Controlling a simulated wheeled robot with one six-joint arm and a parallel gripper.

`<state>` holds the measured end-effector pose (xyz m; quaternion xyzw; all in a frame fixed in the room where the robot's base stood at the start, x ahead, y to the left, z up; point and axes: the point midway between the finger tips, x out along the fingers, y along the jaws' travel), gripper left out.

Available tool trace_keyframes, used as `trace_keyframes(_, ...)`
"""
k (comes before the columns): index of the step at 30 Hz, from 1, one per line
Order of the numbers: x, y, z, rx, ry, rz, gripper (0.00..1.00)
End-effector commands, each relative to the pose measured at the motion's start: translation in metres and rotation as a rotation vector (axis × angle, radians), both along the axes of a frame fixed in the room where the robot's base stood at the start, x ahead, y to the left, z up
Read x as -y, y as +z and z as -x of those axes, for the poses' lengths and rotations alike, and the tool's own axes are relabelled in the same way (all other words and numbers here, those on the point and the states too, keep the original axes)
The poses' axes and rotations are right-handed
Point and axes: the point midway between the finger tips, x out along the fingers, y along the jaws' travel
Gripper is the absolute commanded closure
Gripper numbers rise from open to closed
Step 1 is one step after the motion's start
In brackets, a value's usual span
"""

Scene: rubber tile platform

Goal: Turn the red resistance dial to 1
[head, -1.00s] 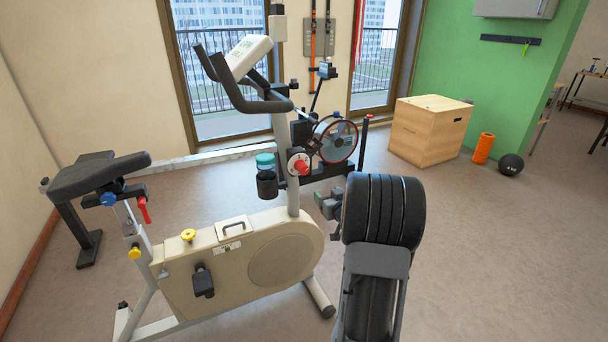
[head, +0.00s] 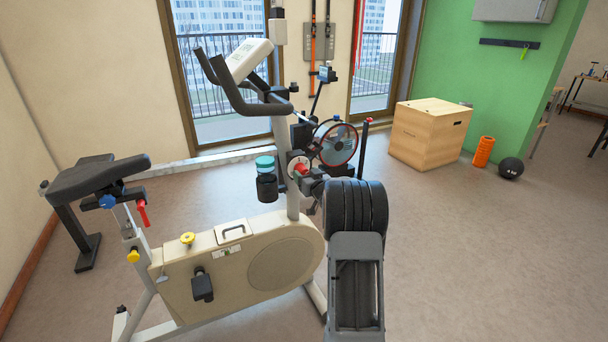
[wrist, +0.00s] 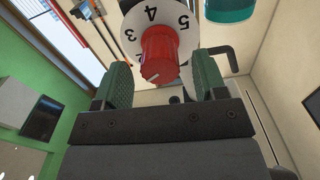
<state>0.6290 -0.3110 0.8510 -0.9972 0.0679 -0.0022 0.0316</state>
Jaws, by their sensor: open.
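The red resistance dial (head: 301,168) sits on a white numbered plate on the exercise bike's post; in the head view my gripper (head: 310,180) partly covers it. In the wrist view the red dial (wrist: 160,55) is large and near, with a white mark on its lower left face. The white plate (wrist: 130,34) shows 3, 4 and 5; other numbers are hidden behind the knob or out of frame. My gripper (wrist: 162,74) is open, its green-padded fingers on either side of the knob. I cannot tell whether either pad touches it.
A dark bottle with a teal lid (head: 265,164) is held beside the dial; its teal lid also shows in the wrist view (wrist: 228,10). The bike's handlebars (head: 240,95) rise above. A fan-wheel machine (head: 337,143) stands behind.

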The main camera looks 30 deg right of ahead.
Motion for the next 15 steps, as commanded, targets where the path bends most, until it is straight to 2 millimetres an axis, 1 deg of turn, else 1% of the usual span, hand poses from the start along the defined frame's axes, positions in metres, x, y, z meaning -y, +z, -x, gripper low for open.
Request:
trace_keyframes(3,0.001,0.0,-0.01,0.0,0.001,-0.001,0.35)
trace_keyframes(6,0.001,0.0,-0.014,0.0,0.001,-0.001,0.35)
trace_keyframes(15,0.002,0.0,-0.016,0.0,0.0,-0.001,0.35)
